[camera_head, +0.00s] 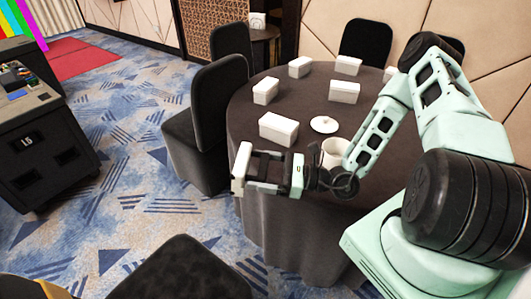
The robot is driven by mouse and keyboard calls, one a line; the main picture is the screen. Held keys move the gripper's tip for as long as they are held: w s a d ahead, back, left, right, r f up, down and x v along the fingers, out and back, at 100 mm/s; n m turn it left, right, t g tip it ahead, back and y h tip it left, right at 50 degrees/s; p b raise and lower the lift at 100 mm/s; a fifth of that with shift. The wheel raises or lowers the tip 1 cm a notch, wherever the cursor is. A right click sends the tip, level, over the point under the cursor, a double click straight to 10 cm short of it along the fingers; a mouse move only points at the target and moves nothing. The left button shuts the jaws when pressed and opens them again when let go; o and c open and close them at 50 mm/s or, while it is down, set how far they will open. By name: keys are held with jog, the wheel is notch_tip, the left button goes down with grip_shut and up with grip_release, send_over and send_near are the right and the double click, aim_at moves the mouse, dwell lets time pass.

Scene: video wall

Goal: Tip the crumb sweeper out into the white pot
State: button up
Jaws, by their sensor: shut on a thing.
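My gripper (256,172) reaches left past the table's front left edge. Its fingers are shut on a small white piece, the crumb sweeper (241,168), which stands roughly upright at the fingertips. Its opening and any crumbs in it cannot be made out. The white pot (333,150) stands near the right front of the round table, partly hidden behind my wrist. The sweeper is to the left of the pot and apart from it.
Several white boxes (279,128) stand on the dark-clothed round table (300,103). A white lid-like disc (324,124) lies just behind the pot. Black chairs (222,100) surround the table.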

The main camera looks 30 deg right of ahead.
jog(key=n+g, duration=0.1)
jog(key=g, duration=0.1)
jog(key=s+n+g+p, duration=0.1)
jog(key=g, duration=0.1)
jog(key=s+n+g+p, duration=0.1)
jog(key=n+g, duration=0.1)
jog(key=shift+s+a+r+g, duration=0.1)
jog(key=shift+s+r+g, duration=0.1)
jog(key=shift+r+g, duration=0.15)
jog(key=s+d+f+n+g+h+p, duration=0.1)
jog(key=s+d+n+g+h+p, duration=0.3)
jog(key=d+n+g+h+p, duration=0.45)
jog(key=w+d+r+t+h+p, duration=0.1)
jog(key=w+d+r+h, duration=0.1)
jog(key=d, duration=0.6)
jog(key=w+d+r+t+h+p, duration=0.1)
jog(key=w+d+r+h+p, duration=0.1)
jog(key=w+d+r, duration=0.3)
jog(key=w+d+r+t+h+p, duration=0.1)
jog(key=d+r, duration=0.4)
jog(key=d, duration=0.7)
jog(key=shift+w+r+h+p, duration=0.3)
jog(key=shift+w+h+p, duration=0.2)
jog(key=shift+w+h, duration=0.55)
jog(key=shift+w, duration=0.2)
